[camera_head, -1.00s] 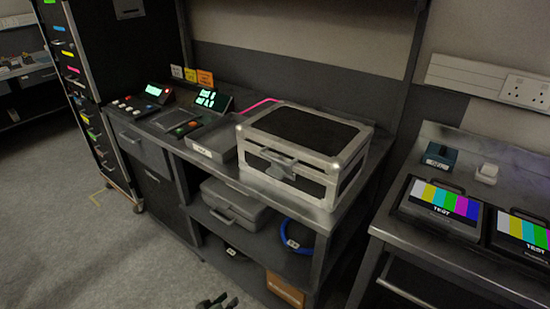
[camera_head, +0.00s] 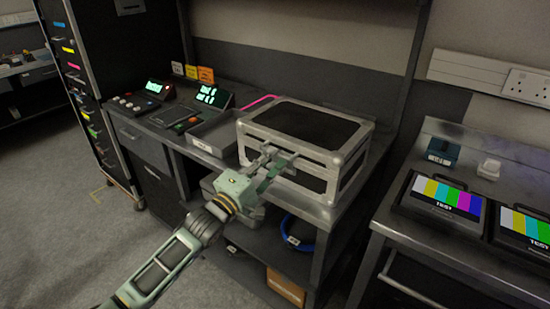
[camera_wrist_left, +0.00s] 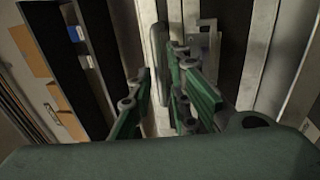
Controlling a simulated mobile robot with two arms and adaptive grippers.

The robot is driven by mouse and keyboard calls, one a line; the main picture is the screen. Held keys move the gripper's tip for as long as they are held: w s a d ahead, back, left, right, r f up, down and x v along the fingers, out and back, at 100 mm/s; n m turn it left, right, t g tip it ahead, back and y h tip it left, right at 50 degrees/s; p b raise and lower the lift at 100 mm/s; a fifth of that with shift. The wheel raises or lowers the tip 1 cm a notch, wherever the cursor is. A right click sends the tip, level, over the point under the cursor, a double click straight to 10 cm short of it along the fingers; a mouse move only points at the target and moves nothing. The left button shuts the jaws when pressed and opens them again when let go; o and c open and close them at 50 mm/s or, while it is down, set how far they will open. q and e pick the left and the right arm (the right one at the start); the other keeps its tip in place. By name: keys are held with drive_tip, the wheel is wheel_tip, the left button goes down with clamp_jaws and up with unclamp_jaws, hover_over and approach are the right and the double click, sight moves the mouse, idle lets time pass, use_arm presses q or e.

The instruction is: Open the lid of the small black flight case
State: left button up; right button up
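The small black flight case (camera_head: 305,127), with silver edges and a dark lid panel, stands on the metal bench. Its lid looks shut. My left gripper (camera_head: 275,160) has come in from the left and is at the middle of the case's front, covering most of the handle or latch there. In the left wrist view the gripper (camera_wrist_left: 160,85) has its fingers apart, with a grey handle-like part (camera_wrist_left: 160,50) between or just beyond them. I cannot tell whether they touch it. The right gripper is not in view.
A grey tray (camera_head: 208,150) stands left of the case, beside control panels with lit screens (camera_head: 212,96). A blue cable coil (camera_head: 292,241) lies on the shelf below. Colour-bar monitors (camera_head: 441,197) are on the right bench. The wall is close behind the case.

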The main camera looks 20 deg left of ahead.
use_arm(q)
drive_tip(key=shift+b+x, duration=0.45)
drive_tip(key=shift+x, duration=1)
clamp_jaws()
